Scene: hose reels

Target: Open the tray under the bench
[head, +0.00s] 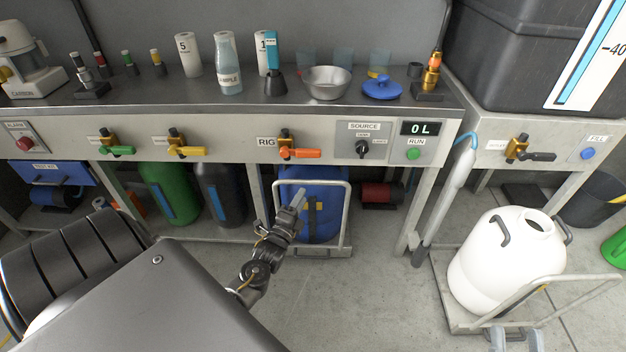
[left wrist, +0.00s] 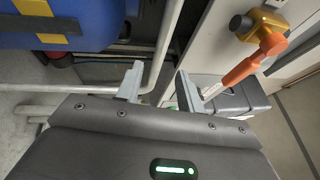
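Under the bench (head: 230,122), a low pale tray (head: 318,252) carries a blue drum (head: 322,222) with a yellow mark. A white tubular handle (head: 347,205) rises at its front. My left gripper (head: 298,200) is at the upper left part of this handle, in front of the drum. In the left wrist view my left gripper (left wrist: 160,88) has its two fingers apart. The handle tube (left wrist: 164,50) shows between and beyond the fingertips; I cannot tell whether they touch it. The blue drum is at the upper left there (left wrist: 75,22).
An orange valve lever (head: 300,153) juts from the bench front just above my gripper. Green (head: 165,190) and dark drums stand left of the tray. A white canister (head: 505,260) on a trolley stands right. The floor before the tray is clear.

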